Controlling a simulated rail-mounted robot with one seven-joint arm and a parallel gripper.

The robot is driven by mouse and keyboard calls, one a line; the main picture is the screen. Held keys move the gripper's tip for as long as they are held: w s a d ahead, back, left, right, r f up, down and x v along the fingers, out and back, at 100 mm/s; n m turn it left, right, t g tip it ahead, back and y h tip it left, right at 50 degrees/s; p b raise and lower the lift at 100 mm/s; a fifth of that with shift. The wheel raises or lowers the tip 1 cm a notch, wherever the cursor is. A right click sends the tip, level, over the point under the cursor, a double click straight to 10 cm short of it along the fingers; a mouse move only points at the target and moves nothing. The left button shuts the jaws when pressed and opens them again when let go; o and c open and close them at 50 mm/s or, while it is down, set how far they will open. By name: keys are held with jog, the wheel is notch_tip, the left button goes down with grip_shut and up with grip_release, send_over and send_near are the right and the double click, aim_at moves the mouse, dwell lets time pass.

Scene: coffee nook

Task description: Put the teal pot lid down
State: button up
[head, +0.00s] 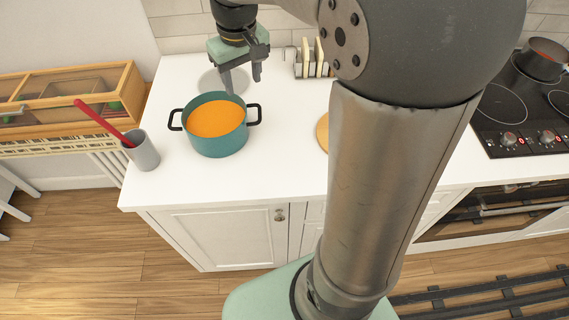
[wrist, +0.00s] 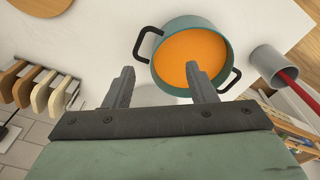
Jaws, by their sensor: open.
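The teal pot (head: 218,141) stands uncovered on the white counter, with black side handles and orange contents showing. It also shows in the wrist view (wrist: 205,90), just beyond my fingertips. A pale, see-through round disc (head: 209,82), which looks like the pot's lid, lies on the counter behind the pot. My gripper partly hides it, and its knob cannot be made out. My gripper (head: 243,84) is open with nothing seen between its fingers, over the disc and behind the pot. Both fingers show apart in the wrist view (wrist: 159,70).
A grey cup (head: 143,152) with a red-handled utensil stands left of the pot. A rack with upright slices (head: 314,62) stands at the back, right of my gripper. A round wooden board (head: 322,133) is partly hidden by my arm. The counter in front of the pot is clear.

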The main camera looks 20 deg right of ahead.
jog(key=s+f+m, duration=0.1)
jog(key=s+f, duration=0.2)
jog(key=s, duration=0.7)
jog(key=s+f+m, duration=0.1)
jog(key=s+f, duration=0.3)
jog(key=s, duration=0.7)
jog(key=shift+d+f, duration=0.2)
jog(key=shift+f, duration=0.05)
